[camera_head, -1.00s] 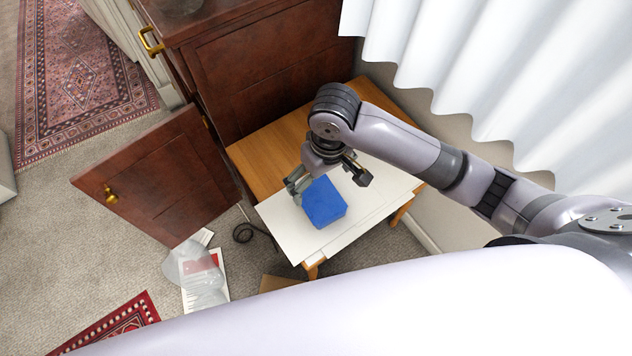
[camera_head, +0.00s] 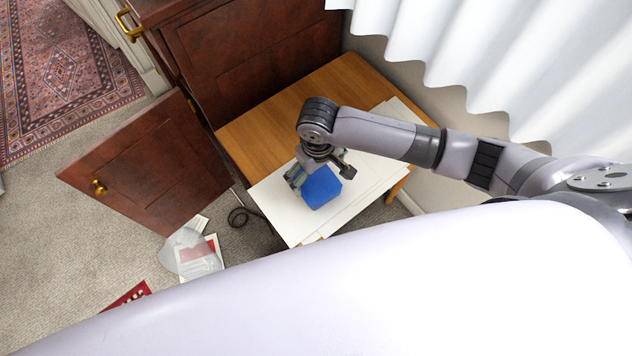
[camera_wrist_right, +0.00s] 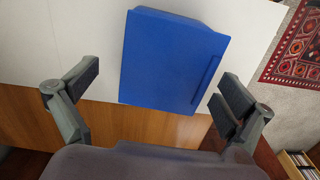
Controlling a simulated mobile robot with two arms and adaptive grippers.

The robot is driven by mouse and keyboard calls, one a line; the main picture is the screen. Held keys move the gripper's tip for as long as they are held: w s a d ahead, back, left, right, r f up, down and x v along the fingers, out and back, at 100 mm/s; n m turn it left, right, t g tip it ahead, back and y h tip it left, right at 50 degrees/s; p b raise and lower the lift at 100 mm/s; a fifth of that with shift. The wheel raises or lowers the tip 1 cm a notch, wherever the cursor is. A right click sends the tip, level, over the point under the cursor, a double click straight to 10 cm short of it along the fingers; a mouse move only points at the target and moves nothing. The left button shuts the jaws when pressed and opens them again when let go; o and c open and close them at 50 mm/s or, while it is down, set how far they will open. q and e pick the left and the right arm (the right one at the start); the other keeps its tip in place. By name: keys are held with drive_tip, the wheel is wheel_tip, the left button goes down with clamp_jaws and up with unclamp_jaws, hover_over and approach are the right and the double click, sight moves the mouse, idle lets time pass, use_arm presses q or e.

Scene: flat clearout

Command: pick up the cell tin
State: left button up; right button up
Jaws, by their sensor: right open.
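The cell tin is a blue box (camera_head: 321,188) on white sheets on a small wooden table. It fills the middle of the right wrist view (camera_wrist_right: 172,60), with a dark line near its right edge. My right gripper (camera_head: 318,176) is open. In the right wrist view its two fingers (camera_wrist_right: 158,92) stand apart, one to the left and one to the right of the blue tin, and it grips nothing. Whether the fingers are level with the tin I cannot tell. My left gripper is not in view.
The wooden table (camera_head: 262,135) stands against a dark cabinet (camera_head: 255,60) with an open door (camera_head: 150,170). White curtains (camera_head: 500,50) hang at the right. Papers under clear plastic (camera_head: 192,254) and a black cable (camera_head: 240,217) lie on the carpet.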

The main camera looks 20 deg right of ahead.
sight(316, 177)
wheel_tip(316, 177, down, 4)
drive_tip(key=shift+w+a, duration=0.1)
drive_tip(key=shift+a, duration=0.05)
drive_tip(key=shift+f, duration=0.45)
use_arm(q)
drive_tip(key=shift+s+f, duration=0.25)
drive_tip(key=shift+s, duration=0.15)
use_arm(e)
drive_tip(key=shift+c, duration=0.4)
drive_tip(key=c, duration=1.4)
drive_tip(key=shift+r, duration=0.1)
wheel_tip(316, 177, up, 20)
drive_tip(key=p, duration=0.2)
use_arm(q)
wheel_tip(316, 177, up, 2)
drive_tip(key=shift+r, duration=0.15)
use_arm(e)
drive_tip(key=d+r+m, duration=0.1)
drive_tip(key=d+r, duration=0.1)
drive_tip(key=r, duration=0.1)
drive_tip(key=s+d+r+m, duration=0.1)
drive_tip(key=d+r, duration=0.2)
drive_tip(key=r, duration=0.1)
drive_tip(key=s+d+r+m, duration=0.1)
drive_tip(key=d+r, duration=0.1)
drive_tip(key=r, duration=0.1)
drive_tip(key=shift+s+d+r, duration=0.15)
drive_tip(key=shift+d+r, duration=0.05)
drive_tip(key=shift+r, duration=0.2)
